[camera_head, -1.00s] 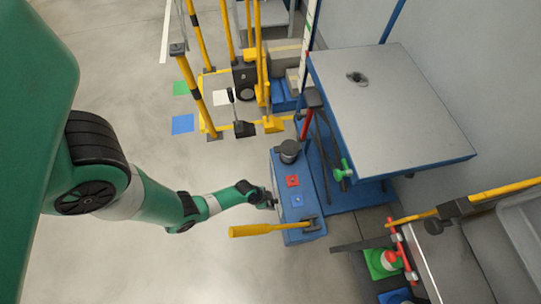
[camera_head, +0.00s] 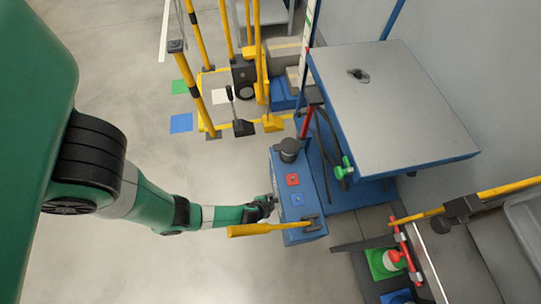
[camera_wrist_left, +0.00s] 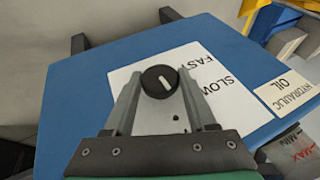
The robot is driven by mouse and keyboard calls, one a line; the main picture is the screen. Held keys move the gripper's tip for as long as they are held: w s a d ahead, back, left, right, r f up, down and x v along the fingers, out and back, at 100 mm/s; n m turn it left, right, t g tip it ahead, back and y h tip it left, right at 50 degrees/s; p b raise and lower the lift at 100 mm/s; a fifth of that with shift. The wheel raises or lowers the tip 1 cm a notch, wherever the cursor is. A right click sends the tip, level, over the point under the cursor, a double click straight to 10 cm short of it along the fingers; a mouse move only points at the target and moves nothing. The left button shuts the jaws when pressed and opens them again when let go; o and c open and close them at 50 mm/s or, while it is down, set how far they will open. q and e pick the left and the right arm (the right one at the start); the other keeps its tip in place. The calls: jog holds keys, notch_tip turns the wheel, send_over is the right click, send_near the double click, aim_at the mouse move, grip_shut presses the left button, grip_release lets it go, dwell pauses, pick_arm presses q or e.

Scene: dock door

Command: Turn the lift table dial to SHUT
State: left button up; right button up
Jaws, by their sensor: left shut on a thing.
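The lift table dial (camera_wrist_left: 160,82) is a round black knob with a short white mark, on a white plate (camera_wrist_left: 205,75) on the blue cabinet's side. FAST and SLOW can be read on the plate to the right of the knob. I cannot see a SHUT label. My left gripper (camera_wrist_left: 158,88) is shut on the dial, one finger on each side. In the head view my left gripper (camera_head: 268,203) is at the left side of the blue cabinet (camera_head: 312,210), and the dial is hidden there. My right gripper is not in view.
A yellow handle (camera_head: 258,229) sticks out just below my left gripper. The grey-topped lift table (camera_head: 400,110) stands to the right. Yellow posts (camera_head: 196,90) stand behind. A HYDRAULIC OIL label (camera_wrist_left: 287,95) is right of the dial plate. Open floor lies to the left.

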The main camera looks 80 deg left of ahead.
pick_arm(q)
jog(key=shift+y, duration=0.4)
jog(key=o, duration=1.3)
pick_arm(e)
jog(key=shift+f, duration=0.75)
pick_arm(q)
jog(key=p+v, duration=0.4)
jog(key=v, duration=0.2)
jog(key=s+d+p, duration=0.2)
jog(key=d, duration=0.1)
jog(key=s+d+p, duration=0.1)
jog(key=s+d, duration=0.1)
jog(key=s, duration=0.1)
jog(key=s+d+f+p, duration=0.1)
jog(key=s+d+p, duration=0.1)
jog(key=d, duration=0.1)
jog(key=shift+s+d+p, duration=0.3)
jog(key=shift+s, duration=0.1)
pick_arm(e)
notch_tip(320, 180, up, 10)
